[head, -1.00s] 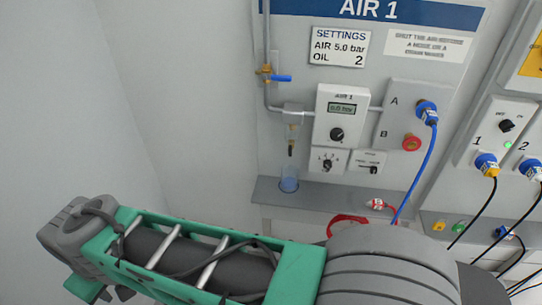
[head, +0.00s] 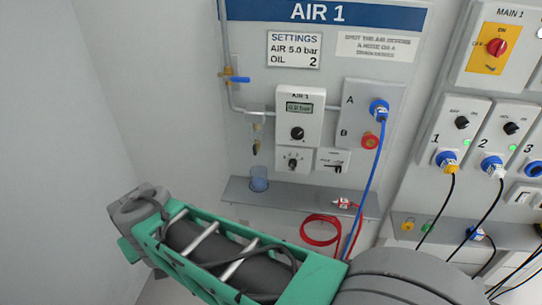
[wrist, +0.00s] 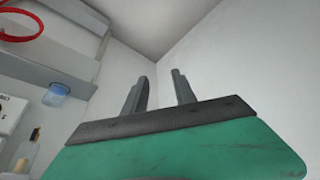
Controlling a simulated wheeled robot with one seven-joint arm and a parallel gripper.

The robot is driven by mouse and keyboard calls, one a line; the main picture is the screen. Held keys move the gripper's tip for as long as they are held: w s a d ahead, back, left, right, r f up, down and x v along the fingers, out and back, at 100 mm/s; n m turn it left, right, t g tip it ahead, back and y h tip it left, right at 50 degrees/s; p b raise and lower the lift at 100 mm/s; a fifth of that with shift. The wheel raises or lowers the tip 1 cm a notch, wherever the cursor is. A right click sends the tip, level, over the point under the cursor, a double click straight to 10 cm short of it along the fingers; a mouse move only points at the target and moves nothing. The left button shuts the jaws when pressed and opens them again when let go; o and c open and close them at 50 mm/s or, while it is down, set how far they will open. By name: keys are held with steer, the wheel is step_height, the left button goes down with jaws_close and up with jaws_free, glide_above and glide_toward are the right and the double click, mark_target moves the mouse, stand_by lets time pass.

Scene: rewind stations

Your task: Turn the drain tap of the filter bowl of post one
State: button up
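The filter bowl (head: 256,131) of the AIR 1 post hangs under the pipe, left of the regulator box, with a dark drain tap (head: 255,150) at its lower end. A blue cup (head: 258,178) stands on the shelf below it. In the wrist view the bowl (wrist: 24,152) is at the lower left and the cup (wrist: 56,94) is above it. My gripper (wrist: 164,80) shows two grey fingers apart with nothing between them, pointing at bare wall. It is well away from the bowl. In the head view the fingers are hidden.
A blue-handled valve (head: 236,79) is on the pipe above the bowl. The regulator box (head: 298,115) is to its right. A blue hose (head: 367,170) hangs from port A, and a red hose (head: 318,228) is coiled below the shelf (head: 290,196). The wall at left is clear.

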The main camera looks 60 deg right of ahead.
steer(key=w+d+f+m+t+h+b, duration=0.1)
steer(key=w+d+f+m+h+b, duration=0.2)
steer(key=d, duration=0.6)
steer(key=m+t+h+b, duration=0.1)
steer(key=m+h+b, duration=0.5)
steer(key=h, duration=0.6)
glide_toward(254, 151)
steer(key=d+m, duration=0.1)
steer(key=d, duration=0.1)
steer(key=p+x, duration=0.2)
steer(key=x, duration=0.4)
steer(key=shift+w+d, duration=0.1)
steer(key=shift+w, duration=0.2)
steer(key=shift+w+d+t, duration=0.15)
steer(key=shift+t, duration=0.25)
steer(key=shift+c, duration=0.4)
jaws_close()
